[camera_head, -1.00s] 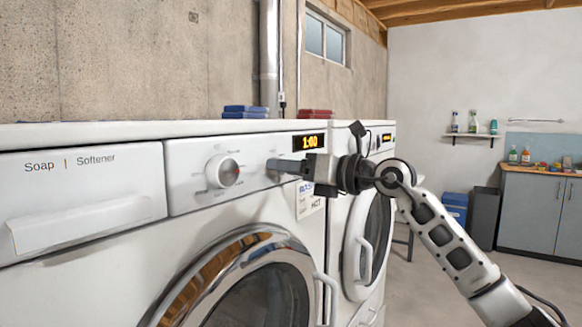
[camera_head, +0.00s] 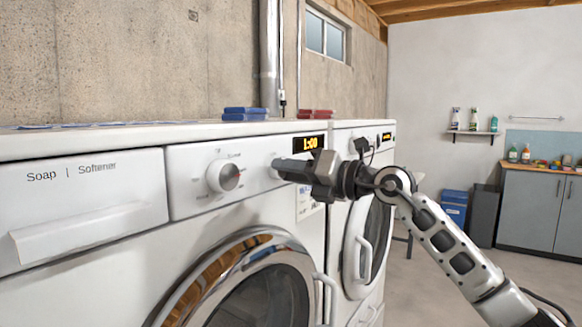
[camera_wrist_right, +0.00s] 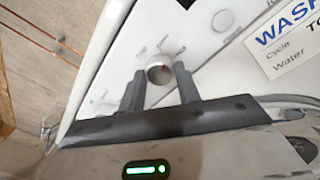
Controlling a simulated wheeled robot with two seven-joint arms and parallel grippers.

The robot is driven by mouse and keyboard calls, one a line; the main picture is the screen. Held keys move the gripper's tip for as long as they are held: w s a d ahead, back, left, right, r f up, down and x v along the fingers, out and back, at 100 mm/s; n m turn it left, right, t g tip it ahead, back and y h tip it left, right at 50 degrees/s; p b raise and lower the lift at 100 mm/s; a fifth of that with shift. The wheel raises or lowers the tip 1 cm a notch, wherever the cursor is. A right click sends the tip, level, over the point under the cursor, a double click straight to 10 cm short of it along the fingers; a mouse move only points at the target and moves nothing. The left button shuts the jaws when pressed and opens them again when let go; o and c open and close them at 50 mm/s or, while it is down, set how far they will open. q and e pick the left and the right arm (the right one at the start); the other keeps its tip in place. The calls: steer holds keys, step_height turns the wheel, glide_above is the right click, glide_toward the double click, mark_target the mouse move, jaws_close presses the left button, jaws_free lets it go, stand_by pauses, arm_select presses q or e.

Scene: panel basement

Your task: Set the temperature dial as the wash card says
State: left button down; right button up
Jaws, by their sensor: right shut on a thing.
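The white washer panel (camera_head: 190,205) has a large round dial (camera_head: 223,175) at its middle, clear of my gripper. My right gripper (camera_head: 279,168) is at a smaller knob (camera_head: 275,164) to the right, mostly hidden behind the fingers in the head view. My left gripper is out of view.
The lit display (camera_head: 310,143) reads 1:00. A round button (camera_wrist_right: 223,20) shows near the card. Folded blue cloths (camera_head: 245,113) and red cloths (camera_head: 316,114) lie on the machine tops. A second machine (camera_head: 374,225) stands to the right. Open floor lies beyond.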

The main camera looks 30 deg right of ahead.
arm_select(q)
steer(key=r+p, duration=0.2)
steer(key=p, duration=0.1)
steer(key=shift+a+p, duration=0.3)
arm_select(e)
steer(key=m, duration=0.5)
steer(key=shift+m, duration=0.4)
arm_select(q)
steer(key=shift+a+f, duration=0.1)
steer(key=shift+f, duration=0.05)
arm_select(e)
steer(key=o, duration=1)
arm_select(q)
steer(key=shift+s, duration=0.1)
